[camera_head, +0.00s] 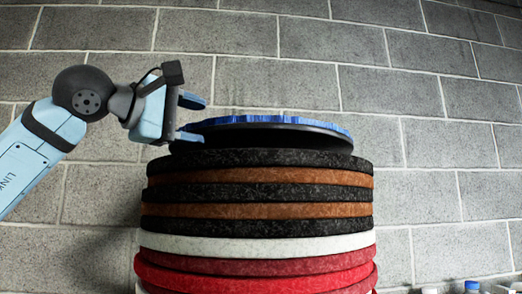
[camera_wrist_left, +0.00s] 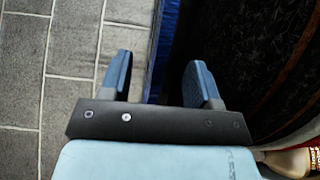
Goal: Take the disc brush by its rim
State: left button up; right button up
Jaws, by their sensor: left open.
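The disc brush, with a blue bristle edge (camera_head: 270,121) and a dark round plate, lies on top of a tall stack of round pads (camera_head: 260,193). My left gripper (camera_head: 197,119) is open at the brush's left rim, one finger higher than the other. In the left wrist view, the brush's blue edge (camera_wrist_left: 164,45) runs as a strip between the two spread fingers of the left gripper (camera_wrist_left: 159,60). Whether a finger touches the brush cannot be told. My right gripper is not in view.
The stack has black, brown, white and red pads. A grey block wall (camera_head: 440,100) stands behind it. Small bottles, one with a blue cap (camera_head: 472,286), show at the lower right. The space above the brush is clear.

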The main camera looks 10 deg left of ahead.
aim_at(215, 138)
pick_arm(q)
jog(key=x, duration=0.3)
jog(key=p+x, duration=0.1)
jog(key=x, duration=0.1)
jog(key=shift+w+f, duration=0.15)
jog(key=shift+f, duration=0.2)
jog(key=shift+a, duration=0.1)
jog(key=shift+c, duration=0.2)
jog(key=shift+r, duration=0.1)
grip_shut()
